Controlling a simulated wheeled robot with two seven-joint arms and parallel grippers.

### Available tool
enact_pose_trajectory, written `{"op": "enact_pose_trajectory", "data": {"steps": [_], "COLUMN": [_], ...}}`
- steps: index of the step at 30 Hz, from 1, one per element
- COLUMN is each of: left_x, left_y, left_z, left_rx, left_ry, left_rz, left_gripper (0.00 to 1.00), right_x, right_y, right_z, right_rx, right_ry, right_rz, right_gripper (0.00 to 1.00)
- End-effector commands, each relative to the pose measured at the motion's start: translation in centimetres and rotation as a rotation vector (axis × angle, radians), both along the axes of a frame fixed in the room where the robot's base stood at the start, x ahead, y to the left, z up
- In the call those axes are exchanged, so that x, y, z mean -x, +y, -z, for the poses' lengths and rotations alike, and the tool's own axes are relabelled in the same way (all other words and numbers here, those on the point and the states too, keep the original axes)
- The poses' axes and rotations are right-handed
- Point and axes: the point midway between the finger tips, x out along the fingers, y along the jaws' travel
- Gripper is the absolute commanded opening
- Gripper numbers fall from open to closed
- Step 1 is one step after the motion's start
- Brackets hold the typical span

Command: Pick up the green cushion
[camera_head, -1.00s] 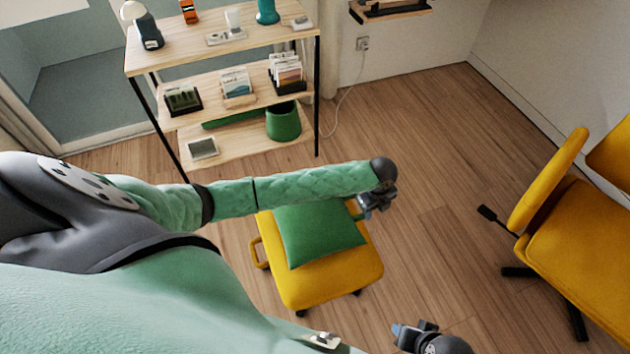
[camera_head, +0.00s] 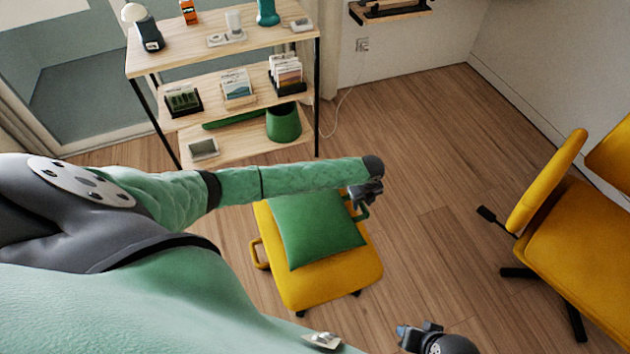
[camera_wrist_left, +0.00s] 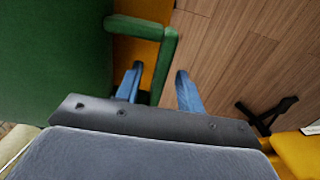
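The green cushion (camera_head: 315,232) lies on a yellow stool seat (camera_head: 335,284) in the head view, and it fills the left of the left wrist view (camera_wrist_left: 50,55). A green loop handle (camera_wrist_left: 167,58) stands out from its side. My left gripper (camera_head: 362,202) is at the cushion's right edge, by this handle. In the left wrist view its blue fingers (camera_wrist_left: 157,88) are apart, with the bar of the handle between them and visible gaps beside it. My right gripper (camera_head: 403,332) is low in the head view, away from the cushion; its opening is unclear.
A wooden shelf unit (camera_head: 240,100) with several small items stands at the back left. A yellow chair (camera_head: 575,235) stands at the right, its dark base reaching over the floor. Wooden floor (camera_head: 440,180) is clear between stool and chair.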

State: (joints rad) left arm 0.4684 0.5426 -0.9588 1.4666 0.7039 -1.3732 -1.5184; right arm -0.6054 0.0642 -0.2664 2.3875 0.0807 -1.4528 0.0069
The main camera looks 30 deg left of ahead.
Motion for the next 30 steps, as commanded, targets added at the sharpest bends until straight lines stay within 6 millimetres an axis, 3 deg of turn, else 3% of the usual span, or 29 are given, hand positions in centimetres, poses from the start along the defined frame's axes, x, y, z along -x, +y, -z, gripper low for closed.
{"op": "enact_pose_trajectory", "data": {"steps": [3,11,17,30], "left_x": [0.03,0.02,0.01,-0.08], "left_y": [0.04,0.02,0.02,0.04], "left_z": [0.9,1.08,1.06,0.26], "left_rx": [-0.001,-0.001,-0.001,0.0], "left_ry": [0.0,-0.001,-0.001,-0.002], "left_rz": [-0.001,0.0,-0.001,0.0], "left_gripper": [0.38,0.38,0.0,0.0], "right_x": [0.36,0.18,-0.1,-0.4], "right_y": [-0.34,-0.39,-0.16,-0.02], "right_z": [0.15,0.15,-0.02,0.0], "right_rx": [0.006,0.007,0.004,0.001], "right_ry": [0.012,0.009,0.003,-0.005], "right_rz": [0.005,0.007,0.004,0.003], "right_gripper": [0.45,0.45,0.45,0.45]}}
